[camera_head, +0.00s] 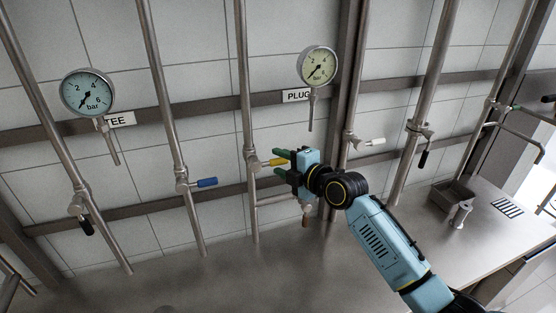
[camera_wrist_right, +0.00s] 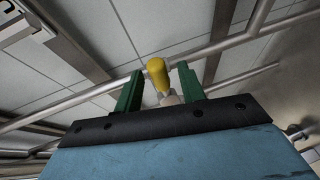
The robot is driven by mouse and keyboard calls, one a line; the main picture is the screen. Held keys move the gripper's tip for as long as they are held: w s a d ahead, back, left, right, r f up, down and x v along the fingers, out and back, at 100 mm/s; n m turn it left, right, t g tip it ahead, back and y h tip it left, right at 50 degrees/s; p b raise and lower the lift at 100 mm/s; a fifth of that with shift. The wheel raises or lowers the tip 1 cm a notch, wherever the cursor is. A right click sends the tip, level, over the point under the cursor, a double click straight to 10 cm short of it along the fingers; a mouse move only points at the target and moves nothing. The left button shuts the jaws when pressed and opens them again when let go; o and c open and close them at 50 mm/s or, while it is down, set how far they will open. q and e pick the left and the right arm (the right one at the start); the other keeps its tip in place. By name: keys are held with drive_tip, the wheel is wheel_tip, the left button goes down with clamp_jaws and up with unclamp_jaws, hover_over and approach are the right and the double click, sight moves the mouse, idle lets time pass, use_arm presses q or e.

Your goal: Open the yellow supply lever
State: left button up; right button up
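The yellow supply lever (camera_head: 275,162) sticks out to the right from a valve on a vertical steel pipe (camera_head: 246,120), roughly level in the head view. My right gripper (camera_head: 281,162) is at the lever, its two green fingers above and below the handle's end. In the right wrist view the yellow lever (camera_wrist_right: 157,72) stands between the two green fingers (camera_wrist_right: 157,88), with gaps on both sides. The right gripper is open around it. My left gripper is not in view.
A blue lever (camera_head: 207,182) is on the pipe to the left, a black one (camera_head: 86,227) farther left. A white lever (camera_head: 375,142) and another black lever (camera_head: 423,159) are to the right. Two gauges (camera_head: 88,92) (camera_head: 318,66) hang above. A metal box (camera_head: 452,194) stands on the steel counter (camera_head: 190,285).

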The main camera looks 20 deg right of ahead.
drive_tip(key=shift+x, duration=0.8)
clamp_jaws()
